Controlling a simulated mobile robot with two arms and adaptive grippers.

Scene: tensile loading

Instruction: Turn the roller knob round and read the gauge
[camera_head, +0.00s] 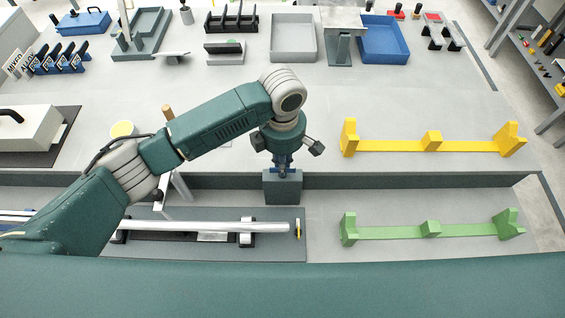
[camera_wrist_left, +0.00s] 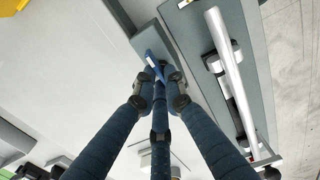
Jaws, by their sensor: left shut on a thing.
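My left gripper (camera_head: 282,168) points down at the step edge in the middle of the head view. In the left wrist view its fingers (camera_wrist_left: 158,78) are closed together on a thin blue piece (camera_wrist_left: 153,60). A grey block (camera_head: 283,188) is just below the fingertips; I cannot tell whether they touch it. A silver roller bar (camera_head: 205,228) lies across supports on a dark mat, left of and below the gripper. It also shows in the left wrist view (camera_wrist_left: 229,75). A small yellow piece (camera_head: 298,231) stands by the bar's right end. I cannot make out a knob or gauge reading.
A yellow rack (camera_head: 390,146) lies on the upper surface at right, a green rack (camera_head: 385,233) on the lower one. Grey (camera_head: 293,55) and blue (camera_head: 395,55) trays stand at the back.

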